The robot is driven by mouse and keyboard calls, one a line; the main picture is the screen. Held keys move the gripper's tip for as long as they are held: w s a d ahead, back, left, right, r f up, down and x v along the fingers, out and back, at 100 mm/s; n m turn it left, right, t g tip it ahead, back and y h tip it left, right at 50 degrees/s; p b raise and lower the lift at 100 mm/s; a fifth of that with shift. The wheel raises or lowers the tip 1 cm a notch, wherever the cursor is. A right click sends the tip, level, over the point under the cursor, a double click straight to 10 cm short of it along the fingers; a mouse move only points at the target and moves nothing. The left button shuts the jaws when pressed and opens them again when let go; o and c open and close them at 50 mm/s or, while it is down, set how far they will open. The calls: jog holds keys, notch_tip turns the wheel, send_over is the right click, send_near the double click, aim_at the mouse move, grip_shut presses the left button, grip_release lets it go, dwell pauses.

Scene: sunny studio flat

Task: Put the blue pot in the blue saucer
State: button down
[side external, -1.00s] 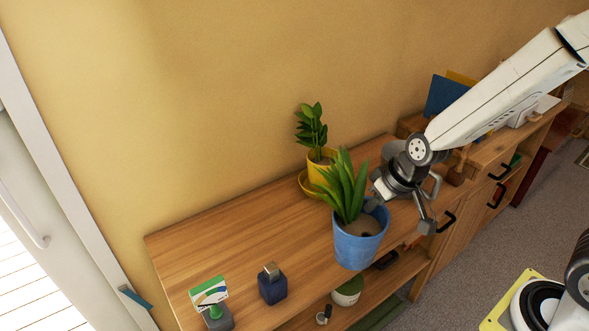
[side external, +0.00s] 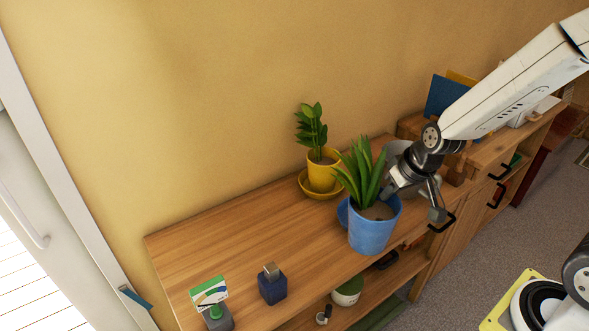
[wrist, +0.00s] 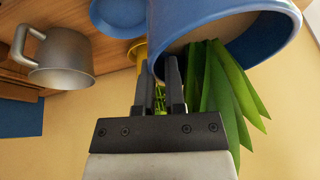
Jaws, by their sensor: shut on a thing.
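The blue pot (side external: 373,233) holds a spiky green plant and looks upright. My gripper (side external: 389,190) is shut on its rim at the right in the side view. In the wrist view the fingers (wrist: 160,85) grip the wall of the blue pot (wrist: 235,22). The pot appears raised near the front edge of the wooden top. The blue saucer (side external: 343,213) lies behind the pot, mostly hidden by it. The saucer also shows in the wrist view (wrist: 118,20), apart from the pot, with its visible part empty.
A yellow pot (side external: 322,176) with a leafy plant stands in a yellow saucer (side external: 308,190) by the wall. A grey metal mug (wrist: 62,60) is close to my gripper. A dark blue bottle (side external: 272,287) and a card holder (side external: 212,300) stand at the left. The wooden top between is clear.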

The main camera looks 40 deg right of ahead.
jog(key=s+d+m+h, duration=0.1)
jog(key=d+m, duration=0.2)
jog(key=d, duration=0.7)
jog(key=shift+s+d+r, duration=0.2)
jog(key=shift+s+r, duration=0.05)
jog(key=shift+r, duration=0.2)
jog(key=shift+w+f, duration=0.1)
jog(key=w+d+f, duration=0.3)
jog(key=w+f, duration=0.6)
jog(key=w, duration=0.4)
jog(key=shift+d, duration=0.15)
jog(key=shift+f, duration=0.1)
